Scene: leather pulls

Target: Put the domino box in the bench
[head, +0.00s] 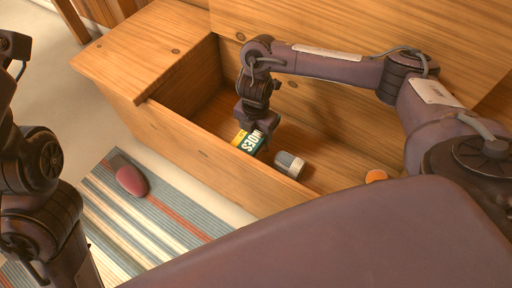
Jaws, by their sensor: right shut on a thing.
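The domino box (244,142) is a small yellow and teal box with white lettering. It is inside the open compartment of the wooden bench (150,115), near the front wall. My right gripper (257,127) reaches down into the compartment and is shut on the domino box. The arm hides part of the box, and I cannot tell whether the box touches the compartment floor. My left arm is at the left edge of the head view; its gripper does not show.
A grey and white cylindrical item (289,164) lies in the bench just right of the box. An orange round item (376,176) is farther right inside. A pink-red rounded object (130,179) lies on the striped rug (180,222) in front of the bench.

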